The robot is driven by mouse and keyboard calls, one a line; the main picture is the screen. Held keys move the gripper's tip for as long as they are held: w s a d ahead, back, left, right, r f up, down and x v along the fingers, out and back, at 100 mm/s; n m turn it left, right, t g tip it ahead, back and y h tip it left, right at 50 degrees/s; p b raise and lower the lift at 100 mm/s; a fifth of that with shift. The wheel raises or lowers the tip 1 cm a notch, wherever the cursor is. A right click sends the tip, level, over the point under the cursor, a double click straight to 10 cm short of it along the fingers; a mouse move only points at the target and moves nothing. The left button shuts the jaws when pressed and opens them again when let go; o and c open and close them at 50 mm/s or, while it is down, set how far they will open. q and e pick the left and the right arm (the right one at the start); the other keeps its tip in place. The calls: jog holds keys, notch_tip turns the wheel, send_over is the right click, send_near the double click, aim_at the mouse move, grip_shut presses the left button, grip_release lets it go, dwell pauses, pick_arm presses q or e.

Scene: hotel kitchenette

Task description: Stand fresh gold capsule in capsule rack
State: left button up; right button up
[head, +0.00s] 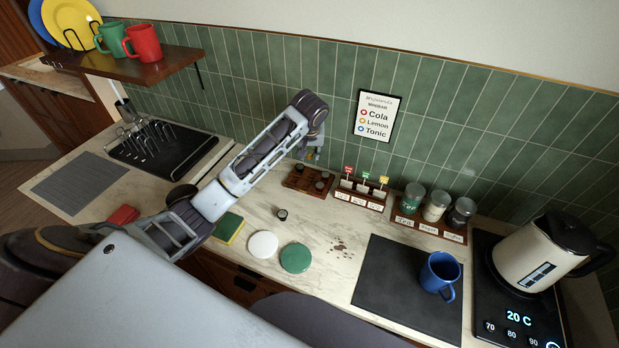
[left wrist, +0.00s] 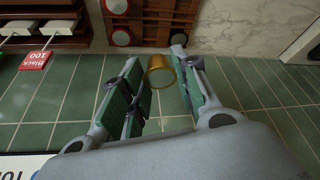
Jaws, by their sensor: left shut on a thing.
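My left gripper (head: 312,152) hangs just above the wooden capsule rack (head: 296,182) at the back of the counter. In the left wrist view, the gripper (left wrist: 158,88) is shut on a gold capsule (left wrist: 160,72), which sits between its green-padded fingers near the tips. In the head view the held capsule is too small to make out clearly. My right gripper is not in view.
A tea holder (head: 360,197) with colored tags stands right of the rack, below a tiled wall. A dark capsule (head: 282,214) sits on the counter in front. White (head: 263,244) and green (head: 296,258) discs, brown crumbs (head: 339,245) and a blue mug (head: 438,274) lie nearer and right.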

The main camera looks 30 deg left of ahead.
pick_arm(q)
jog(key=shift+f+p, duration=0.5)
jog(key=shift+f, duration=2.45)
jog(key=shift+f, duration=0.1)
jog(key=shift+f+p, duration=0.3)
jog(key=shift+f, duration=1.5)
jog(key=shift+f, duration=0.45)
jog(key=o, duration=0.7)
jog(key=shift+c, duration=0.2)
